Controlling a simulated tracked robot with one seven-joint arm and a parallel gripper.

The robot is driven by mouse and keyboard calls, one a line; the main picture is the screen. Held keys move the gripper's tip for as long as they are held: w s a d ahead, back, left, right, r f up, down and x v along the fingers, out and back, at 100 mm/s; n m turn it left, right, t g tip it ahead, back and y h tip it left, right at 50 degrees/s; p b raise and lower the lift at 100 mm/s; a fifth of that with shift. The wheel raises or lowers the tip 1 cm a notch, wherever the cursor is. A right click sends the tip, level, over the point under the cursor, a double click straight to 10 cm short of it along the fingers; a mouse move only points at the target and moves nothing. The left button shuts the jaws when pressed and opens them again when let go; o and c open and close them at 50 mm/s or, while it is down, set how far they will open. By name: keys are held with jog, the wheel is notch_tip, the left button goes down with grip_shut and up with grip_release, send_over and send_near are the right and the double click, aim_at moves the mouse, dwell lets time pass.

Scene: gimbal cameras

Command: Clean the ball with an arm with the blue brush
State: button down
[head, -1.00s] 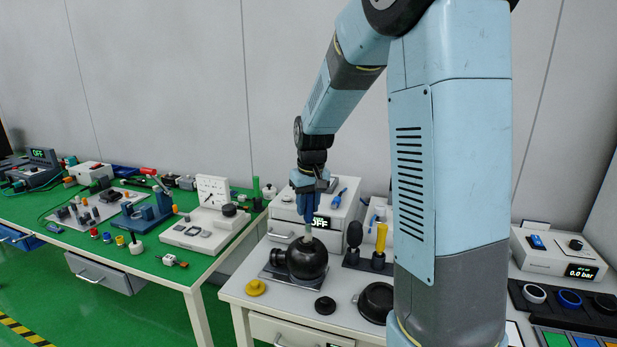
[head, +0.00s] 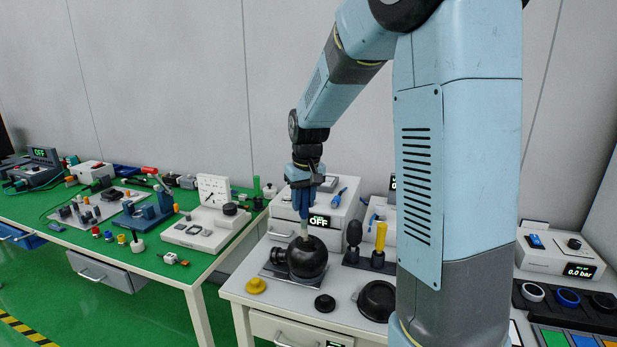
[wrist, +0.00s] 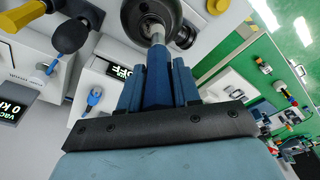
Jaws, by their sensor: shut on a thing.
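The black ball (head: 307,259) sits on a dark base plate on the white table, with a black cylindrical part at its left. My gripper (head: 304,190) is above the ball, pointing down, and is shut on the blue brush (head: 304,204). The brush's pale tip is at the upper part of the ball and seems to touch it. In the wrist view, the blue brush (wrist: 158,75) stands between my blue fingers, and its light end reaches the black ball (wrist: 135,15), which is partly cut off by the frame edge.
A stand beside the ball holds a black-headed tool (head: 354,233) and a yellow-headed tool (head: 380,237). A yellow knob (head: 256,286), a small black cap (head: 325,304) and a black dish (head: 377,300) lie in front. A white box with an OFF display (head: 319,221) stands behind.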

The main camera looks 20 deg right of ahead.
jog(key=shift+s+d+r, duration=0.1)
jog(key=shift+d+r, duration=0.05)
jog(key=shift+r, duration=1.4)
jog(key=shift+s+d+r, duration=0.1)
jog(key=shift+r, duration=1.4)
jog(key=shift+w, duration=0.15)
